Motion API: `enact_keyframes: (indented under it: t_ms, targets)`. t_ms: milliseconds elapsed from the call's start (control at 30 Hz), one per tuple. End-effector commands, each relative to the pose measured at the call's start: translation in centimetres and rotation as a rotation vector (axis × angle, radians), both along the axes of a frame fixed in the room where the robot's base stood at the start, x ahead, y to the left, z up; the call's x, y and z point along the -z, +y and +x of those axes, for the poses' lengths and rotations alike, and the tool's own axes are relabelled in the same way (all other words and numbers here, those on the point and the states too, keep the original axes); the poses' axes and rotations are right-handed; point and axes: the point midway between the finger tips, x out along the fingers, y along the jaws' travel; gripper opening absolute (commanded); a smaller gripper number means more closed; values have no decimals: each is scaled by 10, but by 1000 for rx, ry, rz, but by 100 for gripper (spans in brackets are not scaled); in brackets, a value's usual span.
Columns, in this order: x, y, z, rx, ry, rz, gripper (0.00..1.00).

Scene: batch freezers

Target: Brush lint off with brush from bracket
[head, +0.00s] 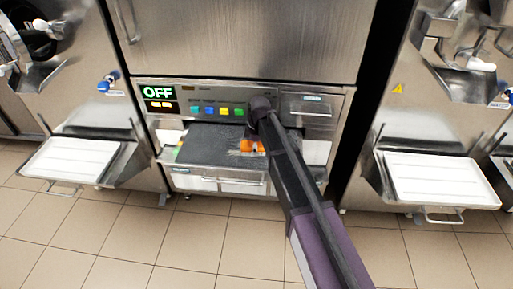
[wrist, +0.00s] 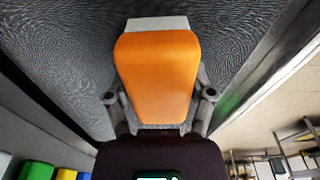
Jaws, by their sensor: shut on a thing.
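An orange brush (wrist: 157,75) with a pale grey edge at its far end fills the middle of the wrist view. My gripper (wrist: 158,98) is shut on it, with a finger on each side. In the head view the brush (head: 250,146) shows as a small orange patch at the end of my arm. Below it lies a dark grey, fuzzy panel (head: 208,150) low on the middle machine. Its lint-like surface (wrist: 55,50) lies behind the brush in the wrist view. I cannot tell whether the brush touches it. I cannot make out the bracket.
A display reading OFF (head: 158,92) and coloured buttons (head: 217,110) sit above the panel. Machines stand on both sides, with a white tray at the left (head: 75,160) and another at the right (head: 440,180). The tiled floor in front is clear.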

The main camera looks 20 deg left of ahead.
Motion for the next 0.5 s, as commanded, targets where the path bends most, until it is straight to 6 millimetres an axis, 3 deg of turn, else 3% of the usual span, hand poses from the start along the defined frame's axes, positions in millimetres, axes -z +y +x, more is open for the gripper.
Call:
enact_keyframes:
  t_ms: [500]
  targets:
    - [-2,26,-6,0,-1,1,31]
